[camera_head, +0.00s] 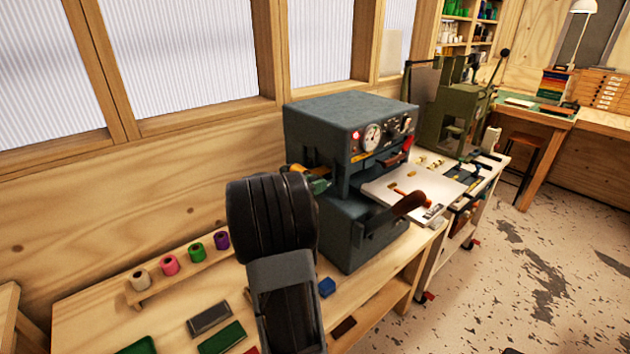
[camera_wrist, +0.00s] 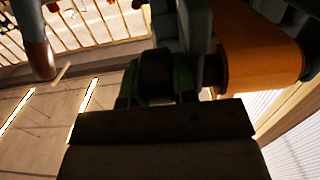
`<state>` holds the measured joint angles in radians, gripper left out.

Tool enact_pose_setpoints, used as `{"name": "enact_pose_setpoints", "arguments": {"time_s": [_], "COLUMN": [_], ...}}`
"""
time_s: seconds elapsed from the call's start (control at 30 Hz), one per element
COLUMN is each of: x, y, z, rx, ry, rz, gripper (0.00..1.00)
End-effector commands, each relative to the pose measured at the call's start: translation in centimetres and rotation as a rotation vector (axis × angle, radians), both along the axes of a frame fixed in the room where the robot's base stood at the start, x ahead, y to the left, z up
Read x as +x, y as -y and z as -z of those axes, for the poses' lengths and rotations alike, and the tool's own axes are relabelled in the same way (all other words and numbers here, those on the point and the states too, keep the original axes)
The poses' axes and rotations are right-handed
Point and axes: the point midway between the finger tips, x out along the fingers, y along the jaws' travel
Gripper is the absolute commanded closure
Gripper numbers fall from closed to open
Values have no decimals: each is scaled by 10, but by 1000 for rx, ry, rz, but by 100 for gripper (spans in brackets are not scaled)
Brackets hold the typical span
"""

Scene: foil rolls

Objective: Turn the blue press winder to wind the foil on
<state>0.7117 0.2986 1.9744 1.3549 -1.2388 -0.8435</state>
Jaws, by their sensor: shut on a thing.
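The blue press (camera_head: 345,130) is a blue-grey machine with a dial and small knobs on its front, standing on the wooden bench. An orange foil roll (camera_wrist: 262,62) is mounted at its side in the wrist view, and a bit of it shows left of the press in the head view (camera_head: 295,172). My gripper (camera_wrist: 158,88) is at that side, close beside the roll. Its greenish jaws are shut on the dark round winder knob (camera_wrist: 157,68). My dark arm hides part of this side in the head view. How far the winder is turned cannot be told.
A rack (camera_head: 185,272) of several coloured foil rolls stands at the left against the wall. Flat blocks and a small blue block (camera_head: 327,287) lie on the bench. The press's brown handle (camera_head: 409,204) juts out right. A green press (camera_head: 450,110) stands beyond.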

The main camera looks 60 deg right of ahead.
Motion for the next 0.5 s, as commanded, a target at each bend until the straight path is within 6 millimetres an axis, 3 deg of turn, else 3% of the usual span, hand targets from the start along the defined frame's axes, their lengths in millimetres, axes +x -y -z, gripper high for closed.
{"name": "enact_pose_setpoints", "arguments": {"time_s": [0.03,0.2,0.5], "x": [0,0,-1], "y": [0,0,2], "z": [-9,-15,-10], "rx": [27,148,416], "ry": [9,49,142], "rz": [0,0,1], "gripper": [98,98,98]}}
